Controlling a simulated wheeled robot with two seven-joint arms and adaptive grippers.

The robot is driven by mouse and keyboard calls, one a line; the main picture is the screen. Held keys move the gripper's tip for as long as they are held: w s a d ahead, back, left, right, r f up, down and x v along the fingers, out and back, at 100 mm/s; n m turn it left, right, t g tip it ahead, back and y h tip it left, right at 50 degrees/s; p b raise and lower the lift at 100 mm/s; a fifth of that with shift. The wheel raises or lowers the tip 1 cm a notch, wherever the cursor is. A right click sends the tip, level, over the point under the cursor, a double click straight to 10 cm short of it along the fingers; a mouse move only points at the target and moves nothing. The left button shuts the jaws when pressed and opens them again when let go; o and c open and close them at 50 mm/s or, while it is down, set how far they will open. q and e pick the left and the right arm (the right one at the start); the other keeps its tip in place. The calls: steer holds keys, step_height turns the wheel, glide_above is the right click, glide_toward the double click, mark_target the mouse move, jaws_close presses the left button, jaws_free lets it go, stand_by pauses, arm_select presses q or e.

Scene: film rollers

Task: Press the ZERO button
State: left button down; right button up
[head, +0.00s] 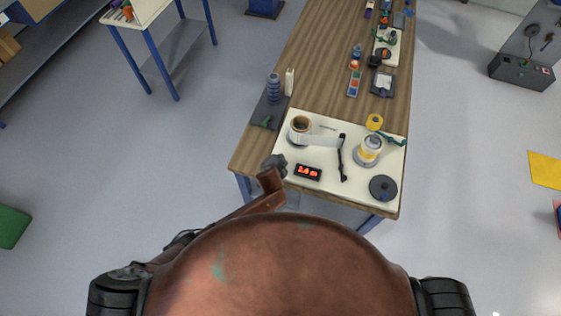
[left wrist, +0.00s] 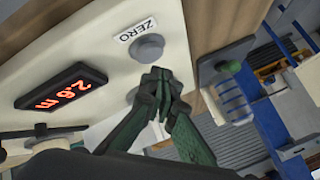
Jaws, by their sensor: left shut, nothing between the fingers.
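The ZERO button is a grey round knob (left wrist: 149,47) beside a white label (left wrist: 135,30) reading ZERO, on a cream panel (left wrist: 100,40). A black display (left wrist: 60,87) with red digits, reading about 2.6 m, sits on the same panel; it also shows in the head view (head: 308,172). My left gripper (left wrist: 160,76) is shut and empty, its fingertips just below the button in the left wrist view, with a small gap showing. In the head view my left gripper (head: 276,162) is at the panel's near left edge and hides the button. My right gripper is not in view.
A film roll (head: 300,126) with a pale strip, a black bar (head: 342,158), a white and yellow can (head: 369,147) and a black disc (head: 383,188) stand on the panel. The wooden table (head: 325,75) extends behind.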

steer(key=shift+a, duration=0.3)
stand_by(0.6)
arm_select(q)
steer(key=shift+f, duration=0.1)
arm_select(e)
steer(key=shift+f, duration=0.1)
arm_select(q)
steer(key=shift+f, duration=0.35)
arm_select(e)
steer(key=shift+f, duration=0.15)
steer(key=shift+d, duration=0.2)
arm_select(q)
steer(key=shift+f+b, duration=0.15)
steer(key=shift+b, duration=0.15)
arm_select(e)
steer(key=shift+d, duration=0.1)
arm_select(q)
steer(key=shift+f, duration=0.3)
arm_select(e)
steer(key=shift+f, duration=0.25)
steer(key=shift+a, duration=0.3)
